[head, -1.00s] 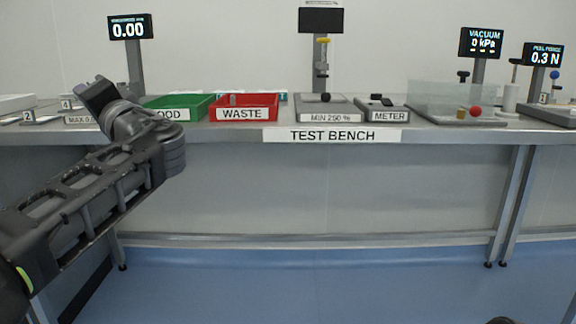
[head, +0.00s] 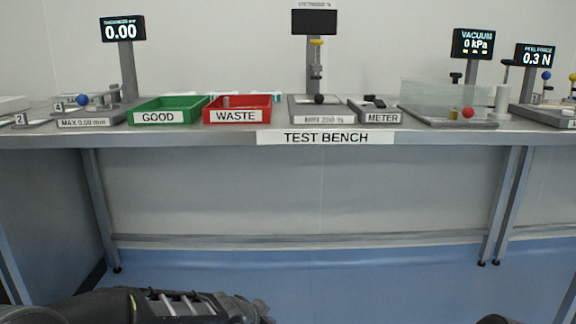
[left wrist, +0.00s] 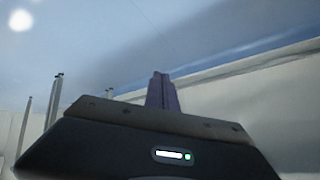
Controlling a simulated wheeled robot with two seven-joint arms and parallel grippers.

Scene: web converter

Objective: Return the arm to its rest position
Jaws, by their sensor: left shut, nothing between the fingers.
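My left arm (head: 170,308) lies low along the bottom left edge of the head view, below the bench and clear of it. Its gripper cannot be made out in the head view. In the left wrist view the left gripper (left wrist: 162,92) shows with its two fingers together and nothing between them. My right gripper is not in view; only a small dark shape shows at the bottom right edge of the head view.
The test bench (head: 200,141) spans the view. On it stand a green GOOD tray (head: 158,117), a red WASTE tray (head: 236,116), a tester (head: 322,117) and a clear-walled vacuum station (head: 447,120). The space under the bench is open.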

